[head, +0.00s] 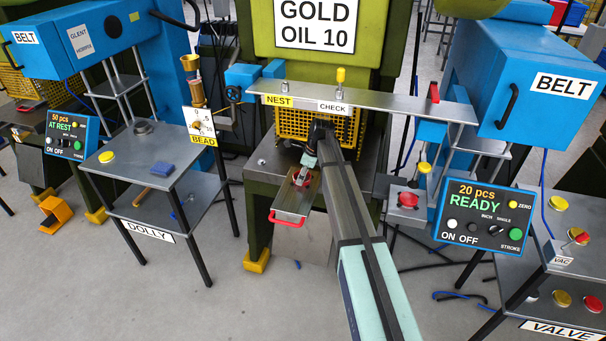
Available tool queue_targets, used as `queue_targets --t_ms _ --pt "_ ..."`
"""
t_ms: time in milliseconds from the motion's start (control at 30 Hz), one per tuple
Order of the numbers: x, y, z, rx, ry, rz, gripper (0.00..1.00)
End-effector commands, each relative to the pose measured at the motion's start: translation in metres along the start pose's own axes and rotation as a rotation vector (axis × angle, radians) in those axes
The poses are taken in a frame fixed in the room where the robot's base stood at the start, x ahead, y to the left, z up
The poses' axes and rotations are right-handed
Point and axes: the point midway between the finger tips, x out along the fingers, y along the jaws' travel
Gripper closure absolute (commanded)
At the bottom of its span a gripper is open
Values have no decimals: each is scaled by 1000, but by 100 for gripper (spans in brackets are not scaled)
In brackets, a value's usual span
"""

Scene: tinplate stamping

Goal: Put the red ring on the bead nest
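My arm reaches from the bottom of the head view to the middle press. My gripper (302,177) is small and dark there, over a grey slide plate (292,203) with a red handle at its front. A small red piece shows by the fingertips. I cannot tell whether it is the red ring, or whether the fingers hold it. A yellow NEST label (278,100) is on the long metal bar, below a small silver peg. A BEAD label (203,140) is on a separate white-panelled unit to the left, under a brass-coloured post (195,85). No ring shows clearly on either.
The metal bar (385,105) crosses above my arm and carries a yellow-topped peg and an upright red piece. A yellow mesh guard (291,124) stands behind. The dolly table (150,158) is left, holding a blue block. A READY control panel (484,217) stands right.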

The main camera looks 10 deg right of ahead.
Motion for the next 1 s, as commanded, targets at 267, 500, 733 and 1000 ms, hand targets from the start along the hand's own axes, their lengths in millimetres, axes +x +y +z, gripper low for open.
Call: queue_targets --t_ms 267,500,733,1000 --pt "2 0 -1 0 0 0 9" --pt "2 0 -1 0 0 1 5" --pt "-2 0 0 1 0 0 5" --pt "-37 0 0 0 -1 -2 5"
